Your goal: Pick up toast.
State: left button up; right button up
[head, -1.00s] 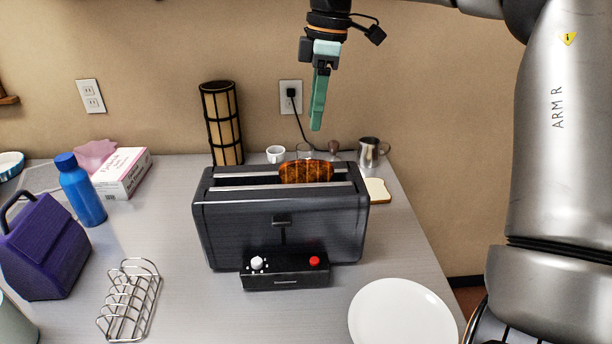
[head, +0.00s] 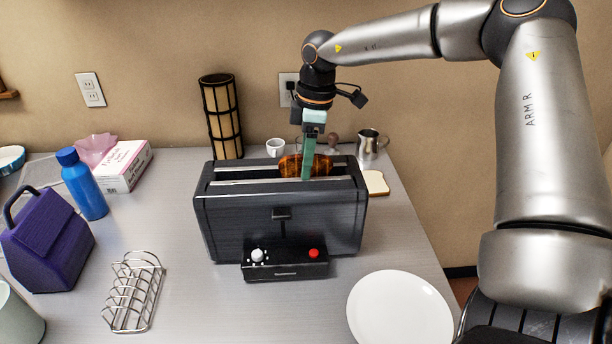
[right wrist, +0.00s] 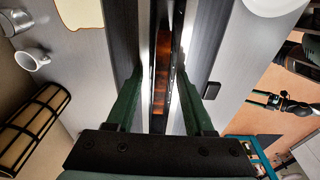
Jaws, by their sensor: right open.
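The browned toast (head: 291,166) stands upright in a slot of the black toaster (head: 285,222), with its top edge above the rim. My right gripper (head: 306,178) points down over the toaster in front of the toast and hides part of it. In the right wrist view the jaws of the right gripper (right wrist: 160,95) are apart, one on each side of the slot. The toast (right wrist: 162,75) shows between them as a narrow brown strip, apart from both fingers.
A white plate (head: 400,310) lies front right of the toaster, and a wire toast rack (head: 133,292) front left. A blue bottle (head: 82,184) and purple bag (head: 48,240) are left.

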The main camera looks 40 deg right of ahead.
jog(key=shift+s+a+f, duration=0.1)
jog(key=shift+s+f, duration=0.1)
jog(key=shift+s, duration=0.05)
grip_shut()
dwell(0.3)
